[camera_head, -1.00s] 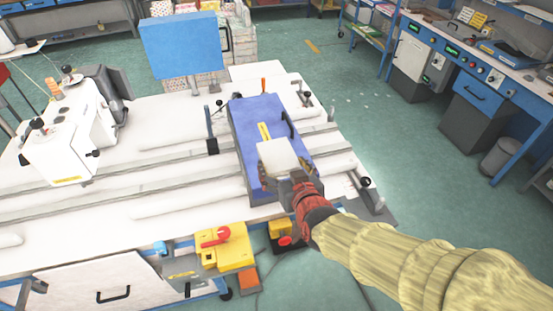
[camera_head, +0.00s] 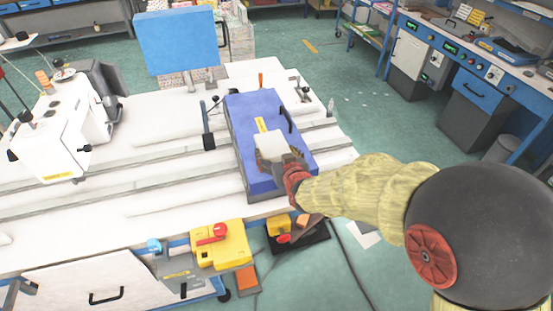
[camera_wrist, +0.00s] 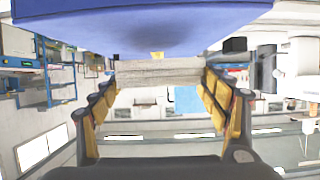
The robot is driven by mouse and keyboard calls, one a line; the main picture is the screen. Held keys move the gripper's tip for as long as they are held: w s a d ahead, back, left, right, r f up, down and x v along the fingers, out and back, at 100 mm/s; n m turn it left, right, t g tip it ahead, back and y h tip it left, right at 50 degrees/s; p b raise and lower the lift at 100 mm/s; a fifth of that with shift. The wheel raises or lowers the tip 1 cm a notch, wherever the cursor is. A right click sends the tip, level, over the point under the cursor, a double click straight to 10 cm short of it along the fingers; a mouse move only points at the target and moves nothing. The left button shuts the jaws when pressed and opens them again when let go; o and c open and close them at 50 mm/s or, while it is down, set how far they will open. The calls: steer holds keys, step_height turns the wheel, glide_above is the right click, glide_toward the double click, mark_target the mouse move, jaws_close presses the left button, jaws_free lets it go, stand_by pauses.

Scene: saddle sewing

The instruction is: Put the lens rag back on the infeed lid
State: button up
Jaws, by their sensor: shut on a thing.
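The lens rag (camera_head: 270,147) is a pale, flat, squarish piece in my gripper. It also shows as a greyish band between the two fingers in the wrist view (camera_wrist: 160,72). The infeed lid (camera_head: 247,108) is the blue box-like cover with a dark handle and a yellow label. In the wrist view the lid's blue surface (camera_wrist: 150,22) fills the top edge, close to the rag. My gripper (camera_head: 287,160) is shut on the rag, over the near part of the lid. I cannot tell whether the rag touches the lid.
A white sewing machine (camera_head: 62,130) stands at the left of the white table (camera_head: 165,205). A blue panel (camera_head: 177,43) rises behind the lid. Yellow boxes with red knobs (camera_head: 220,243) sit at the table's front edge. A workbench (camera_head: 470,45) stands at the right, beyond open floor.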

steer(key=shift+f, duration=0.9)
steer(key=shift+f+b, duration=0.4)
steer(key=shift+b, duration=0.15)
steer(key=shift+f, duration=0.25)
steer(key=o, duration=1.2)
steer(key=shift+o, duration=0.2)
steer(key=shift+r, duration=0.1)
